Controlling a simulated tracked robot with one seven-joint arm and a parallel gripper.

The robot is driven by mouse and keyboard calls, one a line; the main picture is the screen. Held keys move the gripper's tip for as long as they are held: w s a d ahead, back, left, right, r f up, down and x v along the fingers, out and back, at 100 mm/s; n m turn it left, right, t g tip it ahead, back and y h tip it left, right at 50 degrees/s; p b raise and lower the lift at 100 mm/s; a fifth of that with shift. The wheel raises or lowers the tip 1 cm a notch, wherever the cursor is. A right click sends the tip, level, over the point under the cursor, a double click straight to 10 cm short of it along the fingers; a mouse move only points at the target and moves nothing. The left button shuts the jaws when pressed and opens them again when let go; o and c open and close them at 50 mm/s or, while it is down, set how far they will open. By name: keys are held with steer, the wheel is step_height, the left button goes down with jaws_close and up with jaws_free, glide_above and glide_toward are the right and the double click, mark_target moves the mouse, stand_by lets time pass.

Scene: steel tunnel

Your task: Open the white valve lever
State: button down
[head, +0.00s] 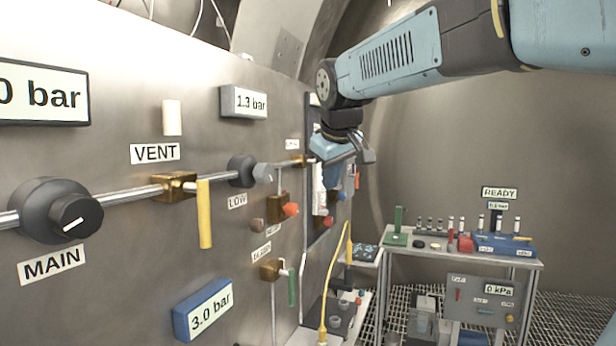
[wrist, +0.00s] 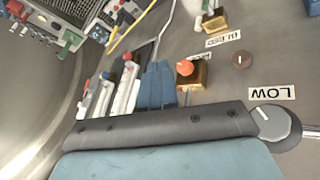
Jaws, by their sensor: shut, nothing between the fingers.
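My gripper (head: 332,176) is shut and empty, in front of the far part of the steel wall panel. Its blue fingers also show together in the wrist view (wrist: 158,82). A plain white upright block (head: 172,117) is on the panel above the VENT label; I cannot tell if it is a lever. The brass VENT valve (head: 174,187) has a yellow lever hanging down. A lower brass valve (head: 270,270) has a green lever (head: 292,287), with a small white part beside it. White upright pieces (wrist: 125,92) stand beyond my fingers in the wrist view. No lever is clearly held.
MAIN (head: 75,218) and LOW (head: 263,172) knobs sit along the pipe. An orange knob (wrist: 184,68) is close beside my fingers. A yellow cable (head: 335,280) hangs by the panel. A bench (head: 460,255) with racks stands at the right.

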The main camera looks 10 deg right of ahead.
steer(key=w+a+r+n, duration=0.2)
steer(key=w+r, duration=0.3)
steer(key=w, duration=0.5)
steer(key=shift+w+r+t, duration=0.3)
steer(key=shift+s, duration=0.1)
steer(key=w+d+f, duration=0.3)
steer(key=w+f, duration=0.5)
steer(key=shift+w+d, duration=0.35)
steer(key=shift+d, duration=0.05)
